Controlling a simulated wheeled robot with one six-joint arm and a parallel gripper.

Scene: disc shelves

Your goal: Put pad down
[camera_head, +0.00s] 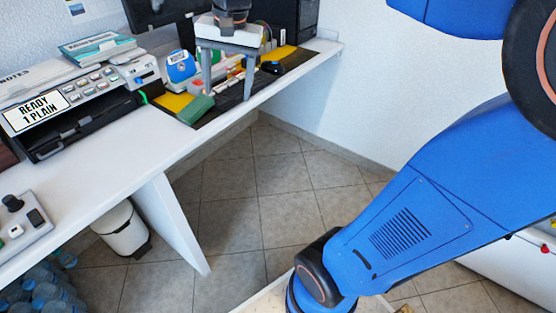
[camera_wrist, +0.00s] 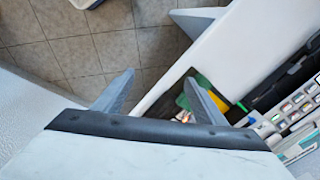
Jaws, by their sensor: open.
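A green block (camera_head: 196,109), likely the pad, lies at the front edge of the desk on a dark and yellow mat (camera_head: 174,101). My gripper (camera_head: 228,96) hangs over the front part of the desk with its two grey fingers spread apart. Nothing shows held between them. The green block is just left of and below the left finger, apart from the gap between the fingers. In the wrist view my gripper (camera_wrist: 159,78) is open, and a green patch (camera_wrist: 207,86) shows partly hidden behind the right finger.
A printer (camera_head: 80,105) with a READY label stands on the white desk (camera_head: 125,150) to the left. A blue tape dispenser-like item (camera_head: 180,66), a black mouse (camera_head: 272,67) and a dark keyboard lie near my gripper. Tiled floor (camera_head: 250,190) is open below the desk edge.

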